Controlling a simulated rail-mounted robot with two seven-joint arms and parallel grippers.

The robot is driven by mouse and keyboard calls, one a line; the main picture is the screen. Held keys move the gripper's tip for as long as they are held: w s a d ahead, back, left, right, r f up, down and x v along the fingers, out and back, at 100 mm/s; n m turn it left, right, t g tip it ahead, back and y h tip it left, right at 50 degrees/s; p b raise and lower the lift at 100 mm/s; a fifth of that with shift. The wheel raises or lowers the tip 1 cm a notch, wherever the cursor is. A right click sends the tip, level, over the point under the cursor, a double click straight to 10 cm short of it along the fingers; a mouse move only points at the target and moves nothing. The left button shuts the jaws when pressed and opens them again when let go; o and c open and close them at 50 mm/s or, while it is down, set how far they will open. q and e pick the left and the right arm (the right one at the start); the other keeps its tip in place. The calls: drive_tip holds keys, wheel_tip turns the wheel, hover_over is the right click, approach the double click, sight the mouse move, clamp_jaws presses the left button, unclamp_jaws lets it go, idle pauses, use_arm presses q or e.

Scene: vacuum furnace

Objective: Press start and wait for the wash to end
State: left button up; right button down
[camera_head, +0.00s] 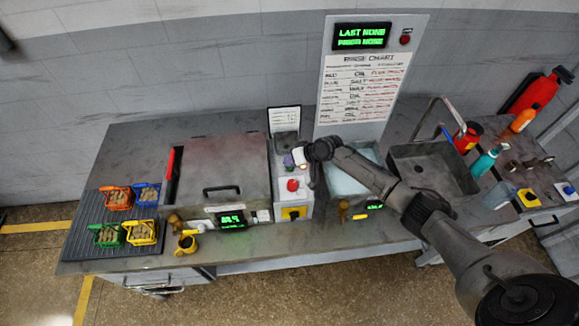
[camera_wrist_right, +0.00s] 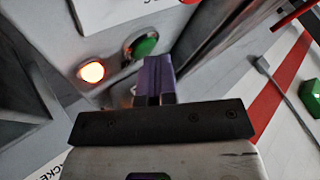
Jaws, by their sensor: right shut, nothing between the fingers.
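My right gripper (camera_head: 298,160) is shut and empty at the upper part of a narrow control panel (camera_head: 281,196), right of the closed grey washer lid (camera_head: 234,170). In the right wrist view its purple fingertips (camera_wrist_right: 154,70) point at a round green button (camera_wrist_right: 145,45) and partly cover its lower edge. I cannot tell whether they touch it. A lamp (camera_wrist_right: 92,72) beside the button glows orange-white. Lower on the panel are a red button (camera_head: 292,185) and a yellow switch (camera_head: 294,213). A small green-lit display (camera_head: 231,219) is on the washer front. My left gripper is not in view.
Several coloured baskets of parts, including an orange one (camera_head: 116,198), stand on the ribbed left rack. A chart board (camera_head: 357,90) with a green-lit display (camera_head: 361,36) stands behind. A water-filled basin and an empty sink (camera_head: 432,168) lie right. My right arm crosses the basin.

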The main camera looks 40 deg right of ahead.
idle(0.3)
drive_tip(key=shift+r, duration=0.15)
drive_tip(key=shift+r+p, duration=0.55)
drive_tip(key=shift+p, duration=0.15)
drive_tip(key=shift+r, duration=0.1)
wheel_tip(320, 180, up, 5)
drive_tip(key=p, duration=0.4)
idle(0.6)
